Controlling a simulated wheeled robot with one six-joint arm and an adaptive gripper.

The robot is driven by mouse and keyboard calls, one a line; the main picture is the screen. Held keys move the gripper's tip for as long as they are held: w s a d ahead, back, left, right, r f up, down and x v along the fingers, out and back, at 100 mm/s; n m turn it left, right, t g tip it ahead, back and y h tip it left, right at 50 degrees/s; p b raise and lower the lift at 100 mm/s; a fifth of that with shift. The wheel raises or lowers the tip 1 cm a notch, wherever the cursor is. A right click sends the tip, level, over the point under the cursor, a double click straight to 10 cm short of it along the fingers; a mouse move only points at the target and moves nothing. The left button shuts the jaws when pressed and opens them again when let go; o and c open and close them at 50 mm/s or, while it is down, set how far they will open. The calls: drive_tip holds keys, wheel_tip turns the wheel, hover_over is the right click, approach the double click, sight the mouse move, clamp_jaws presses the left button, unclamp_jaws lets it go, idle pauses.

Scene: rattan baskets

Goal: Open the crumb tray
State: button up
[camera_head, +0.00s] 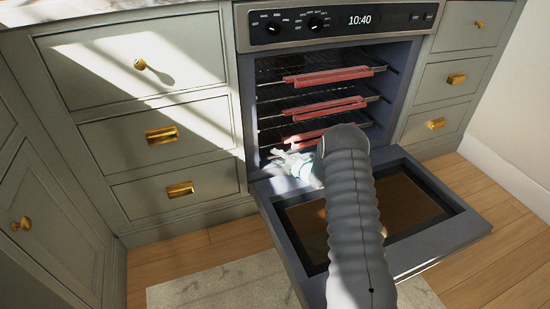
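The oven (247,95) stands with its door (462,232) folded down. Inside are stacked wire racks with red front strips: a top one (327,76), a middle one (325,108) and a lowest one (304,137). No part is clearly recognisable as a crumb tray; the lowest part of the cavity is partly hidden by my arm. My gripper (284,156) is at the oven's mouth, just below and left of the lowest red strip. It is small and sunlit, so I cannot tell whether its fingers are apart or touch anything.
Green drawers with brass pulls flank the oven on the left (150,140) and right (450,78). The open door juts over the floor, above a pale rug (215,290). A control panel (340,22) is above the oven. Wooden floor is clear at right.

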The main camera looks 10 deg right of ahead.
drive_tip(key=shift+w+a, duration=0.25)
drive_tip(key=shift+w, duration=0.15)
clamp_jaws()
drive_tip(key=shift+f, duration=0.1)
